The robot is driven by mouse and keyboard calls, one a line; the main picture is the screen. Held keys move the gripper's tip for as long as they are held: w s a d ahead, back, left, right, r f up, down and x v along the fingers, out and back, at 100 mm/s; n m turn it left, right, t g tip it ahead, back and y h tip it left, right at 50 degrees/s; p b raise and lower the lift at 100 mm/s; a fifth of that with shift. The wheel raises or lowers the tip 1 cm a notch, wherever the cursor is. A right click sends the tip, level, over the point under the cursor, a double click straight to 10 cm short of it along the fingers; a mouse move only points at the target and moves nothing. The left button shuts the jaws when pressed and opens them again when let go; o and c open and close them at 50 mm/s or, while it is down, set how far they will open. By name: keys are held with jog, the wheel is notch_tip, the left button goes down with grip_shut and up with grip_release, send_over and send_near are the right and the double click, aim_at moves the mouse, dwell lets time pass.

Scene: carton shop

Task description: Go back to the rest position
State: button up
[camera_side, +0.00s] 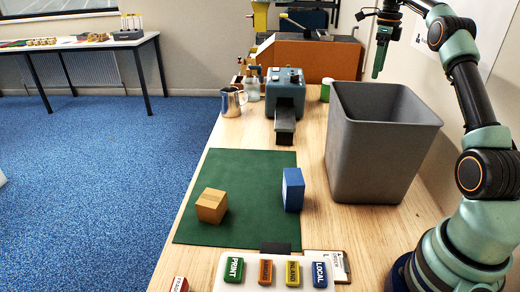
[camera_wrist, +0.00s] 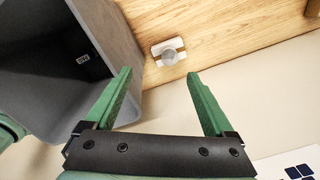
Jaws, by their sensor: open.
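My gripper (camera_side: 380,62) hangs from the arm at the upper right, above and behind the far side of the grey bin. In the wrist view its two green fingers (camera_wrist: 158,76) are spread apart with nothing between them. A cardboard box (camera_side: 211,206) and a blue box (camera_side: 293,189) stand apart on the green mat (camera_side: 245,165), well away from my gripper.
The tall grey bin (camera_side: 378,150) stands on the bench's right; the wrist view shows something dark inside it (camera_wrist: 88,68). A blue-grey machine (camera_side: 285,88), a metal jug (camera_side: 232,101) and an orange machine (camera_side: 310,60) stand behind. Labelled blocks (camera_side: 265,271) line the front.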

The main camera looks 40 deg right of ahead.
jog(key=w+a+r+n, duration=0.1)
jog(key=a+n, duration=0.2)
jog(key=a, duration=0.1)
jog(key=w+a+n, duration=0.2)
jog(key=a+n, duration=0.1)
jog(key=a, duration=0.1)
jog(key=w+a+r+n, duration=0.1)
jog(key=a+n, duration=0.2)
jog(key=a, duration=0.2)
jog(key=shift+w+r, duration=0.15)
jog(key=shift+r, duration=0.15)
jog(key=a+r+n, duration=0.1)
jog(key=a+n, duration=0.9)
jog(key=a, duration=0.3)
jog(key=shift+s+a+n, duration=0.3)
jog(key=shift+s+a, duration=0.05)
jog(key=shift+s, duration=0.1)
